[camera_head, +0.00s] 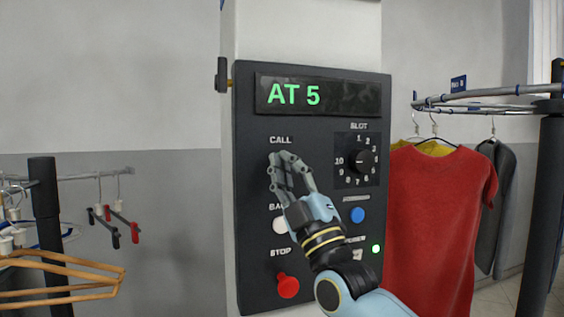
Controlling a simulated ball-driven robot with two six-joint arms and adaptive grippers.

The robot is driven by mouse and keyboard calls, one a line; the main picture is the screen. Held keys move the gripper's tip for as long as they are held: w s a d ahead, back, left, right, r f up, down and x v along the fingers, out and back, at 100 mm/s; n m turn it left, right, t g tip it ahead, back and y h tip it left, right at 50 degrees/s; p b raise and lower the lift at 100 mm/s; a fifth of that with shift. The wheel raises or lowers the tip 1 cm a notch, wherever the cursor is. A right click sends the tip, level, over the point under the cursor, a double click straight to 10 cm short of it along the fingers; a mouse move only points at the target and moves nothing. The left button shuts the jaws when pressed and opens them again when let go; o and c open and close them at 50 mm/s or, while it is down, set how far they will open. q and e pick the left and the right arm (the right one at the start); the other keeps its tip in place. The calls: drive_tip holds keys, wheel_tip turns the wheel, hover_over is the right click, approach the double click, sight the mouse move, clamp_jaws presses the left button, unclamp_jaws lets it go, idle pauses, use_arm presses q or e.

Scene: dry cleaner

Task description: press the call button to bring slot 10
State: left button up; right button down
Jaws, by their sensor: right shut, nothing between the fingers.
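The dark control panel (256,185) is mounted on a pale column and faces me. Its display (318,95) reads "AT 5" in green. The slot dial (358,162) is at the upper right, ringed by numbers; its pointer seems to aim left toward 10, though it is small. My right gripper (274,163) is shut and empty, its fingertips just below the CALL label (280,140). The fingers hide the call button, and I cannot tell whether they touch it. My left gripper is not in view.
The panel also has a white button (279,226) partly behind my gripper, a red stop knob (288,286), a blue button (357,215) and a lit green lamp (376,249). A red shirt (438,220) hangs at right. Wooden hangers (60,268) hang at left.

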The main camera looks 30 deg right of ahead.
drive_tip(key=shift+w, duration=0.35)
drive_tip(key=shift+w+d, duration=0.15)
drive_tip(key=shift+w, duration=0.2)
idle(0.7)
drive_tip(key=shift+s, duration=0.1)
drive_tip(key=shift+s+a+p, duration=0.2)
drive_tip(key=shift+s+p, duration=0.45)
drive_tip(key=shift+s, duration=0.05)
drive_tip(key=shift+s, duration=0.1)
drive_tip(key=s+p, duration=0.1)
drive_tip(key=s, duration=0.1)
drive_tip(key=s+a+p, duration=0.1)
drive_tip(key=s, duration=0.1)
drive_tip(key=shift+s+a+p, duration=0.1)
drive_tip(key=shift+s+p, duration=0.2)
drive_tip(key=shift+s, duration=0.05)
idle(0.5)
